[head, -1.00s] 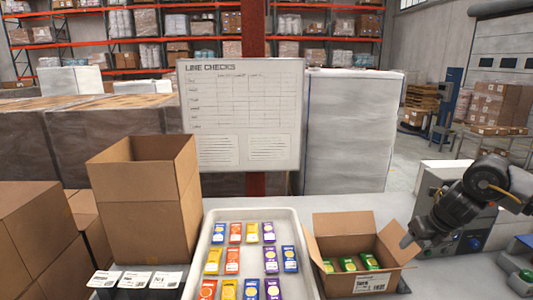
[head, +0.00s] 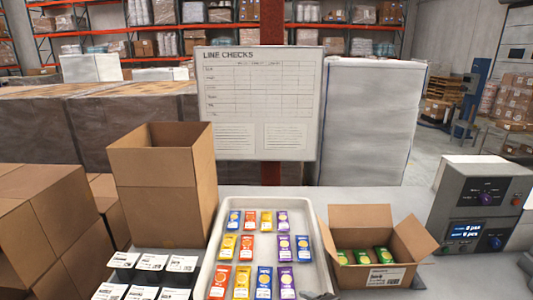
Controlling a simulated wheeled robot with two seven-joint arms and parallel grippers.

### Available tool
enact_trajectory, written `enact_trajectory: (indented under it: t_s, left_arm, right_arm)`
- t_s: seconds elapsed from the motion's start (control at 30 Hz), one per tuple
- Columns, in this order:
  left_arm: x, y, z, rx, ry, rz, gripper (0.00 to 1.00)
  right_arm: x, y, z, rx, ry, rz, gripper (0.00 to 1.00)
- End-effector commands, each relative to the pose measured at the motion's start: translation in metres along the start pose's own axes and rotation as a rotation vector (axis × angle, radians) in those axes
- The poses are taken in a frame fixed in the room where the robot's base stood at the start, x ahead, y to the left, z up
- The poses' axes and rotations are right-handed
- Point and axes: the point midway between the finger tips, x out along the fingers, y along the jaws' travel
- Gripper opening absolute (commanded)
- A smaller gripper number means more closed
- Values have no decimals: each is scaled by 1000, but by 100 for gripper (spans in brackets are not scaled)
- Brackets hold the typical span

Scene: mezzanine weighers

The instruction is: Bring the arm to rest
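My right arm no longer shows over the work surface. Only a small dark grey shape, which looks like the tip of my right gripper (head: 320,296), shows at the bottom edge below the tray's right corner. Whether it is open or shut cannot be made out. My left gripper is out of view. The open carton (head: 372,277) on the right holds several green packets (head: 361,256). The white tray (head: 213,262) holds blue, yellow, orange and purple packets in rows.
A tall open cardboard box (head: 160,205) stands left of the tray, with label cards (head: 151,262) before it. A grey weigher (head: 480,205) with a lit display stands at the right. Closed cartons (head: 45,235) fill the left. A whiteboard (head: 262,103) stands behind.

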Motion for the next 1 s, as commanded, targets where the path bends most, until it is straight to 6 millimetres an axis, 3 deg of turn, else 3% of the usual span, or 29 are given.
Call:
enact_trajectory:
  t_s: [0.1,0.3,0.5,0.8,1.0]
  left_arm:
    - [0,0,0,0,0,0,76]
    - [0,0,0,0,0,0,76]
    - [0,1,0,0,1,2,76]
    - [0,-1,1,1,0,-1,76]
    - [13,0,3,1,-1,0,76]
  right_arm:
    - [-22,-41,-9,392,-79,-26,63]
    - [-71,-119,4,969,-289,-116,63]
    - [-118,-184,9,1316,-476,-197,63]
    - [-186,-256,4,1692,-734,-284,63]
    - [-134,-302,15,1682,-742,-304,63]
